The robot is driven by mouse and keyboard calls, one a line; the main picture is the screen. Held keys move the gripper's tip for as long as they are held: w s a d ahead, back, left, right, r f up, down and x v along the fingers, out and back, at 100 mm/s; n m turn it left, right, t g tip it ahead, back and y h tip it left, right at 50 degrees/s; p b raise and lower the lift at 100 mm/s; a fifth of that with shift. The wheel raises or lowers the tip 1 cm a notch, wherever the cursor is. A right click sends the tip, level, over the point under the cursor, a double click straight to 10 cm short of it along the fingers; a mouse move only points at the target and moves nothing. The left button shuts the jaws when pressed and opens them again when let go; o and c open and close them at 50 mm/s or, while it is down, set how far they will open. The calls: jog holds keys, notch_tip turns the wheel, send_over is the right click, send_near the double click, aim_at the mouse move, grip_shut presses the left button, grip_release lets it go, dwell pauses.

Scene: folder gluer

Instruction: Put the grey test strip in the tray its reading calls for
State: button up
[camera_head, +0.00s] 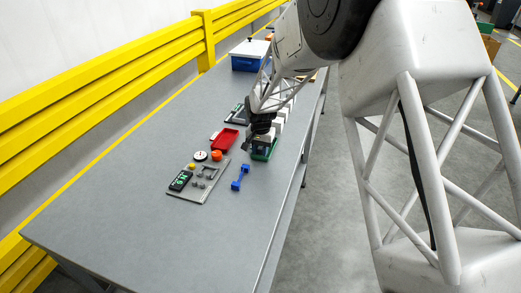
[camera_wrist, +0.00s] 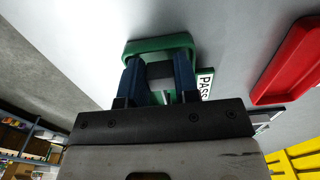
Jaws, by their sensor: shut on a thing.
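My gripper (camera_head: 259,137) is low over the green tray (camera_head: 265,152) in the head view. In the wrist view its two blue fingers (camera_wrist: 160,72) point into the green tray (camera_wrist: 150,45), with a grey piece (camera_wrist: 160,70) between them. This looks like the grey test strip, and my gripper is shut on it. I cannot tell whether the strip touches the tray floor. A label reading PASS (camera_wrist: 205,84) lies beside the green tray. The red tray (camera_head: 225,140) lies left of it and also shows in the wrist view (camera_wrist: 292,62).
A blue dumbbell-shaped piece (camera_head: 240,177) lies nearby. A blue box (camera_head: 248,58) stands far back. The table's front is clear.

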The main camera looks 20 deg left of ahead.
jog(key=shift+s+d+f, duration=0.1)
jog(key=shift+s+f, duration=0.05)
jog(key=shift+f, duration=0.35)
jog(key=shift+s+d+f, duration=0.1)
jog(key=shift+f, duration=0.4)
jog(key=o, duration=1)
jog(key=shift+c, duration=0.2)
jog(key=shift+d+f, duration=0.1)
jog(key=shift+c, duration=0.2)
jog(key=shift+d, duration=0.1)
jog(key=shift+c, duration=0.6)
jog(key=shift+r, duration=0.5)
jog(key=shift+c, duration=0.2)
jog(key=shift+o, duration=1)
jog(key=shift+r, duration=0.2)
jog(key=shift+w+a+r, duration=0.1)
jog(key=shift+a+r, duration=0.05)
jog(key=shift+r, duration=0.85)
jog(key=shift+w+a+r, duration=0.1)
jog(key=shift+a+r, duration=0.05)
jog(key=shift+r, duration=3.7)
